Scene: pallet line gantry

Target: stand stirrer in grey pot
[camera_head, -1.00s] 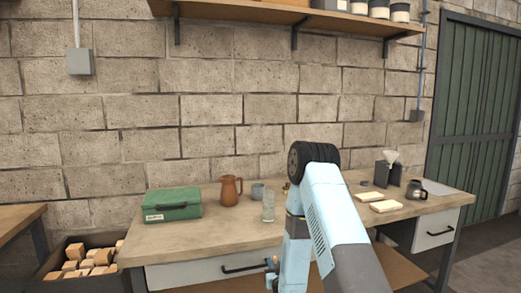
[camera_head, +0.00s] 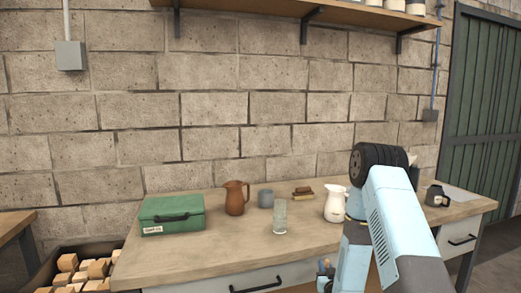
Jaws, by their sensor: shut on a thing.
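The grey pot (camera_head: 266,199) is a small, plain cup-like vessel standing upright on the workbench, between a brown jug and a clear glass. I see no stirrer in or beside it; no stirrer can be made out anywhere in view. My light blue arm rises at the right of the bench, bends at a black joint and runs down to the bottom edge. My gripper is not in view, as the end of the arm runs out of the picture, so its hold does not show.
On the bench (camera_head: 205,262) stand a green box (camera_head: 172,215), the brown jug (camera_head: 236,198), the clear glass (camera_head: 280,217), a white pitcher (camera_head: 335,204), small brown blocks (camera_head: 302,193) and a dark pot (camera_head: 436,196). A crate of wooden blocks is at left. Bench front left is clear.

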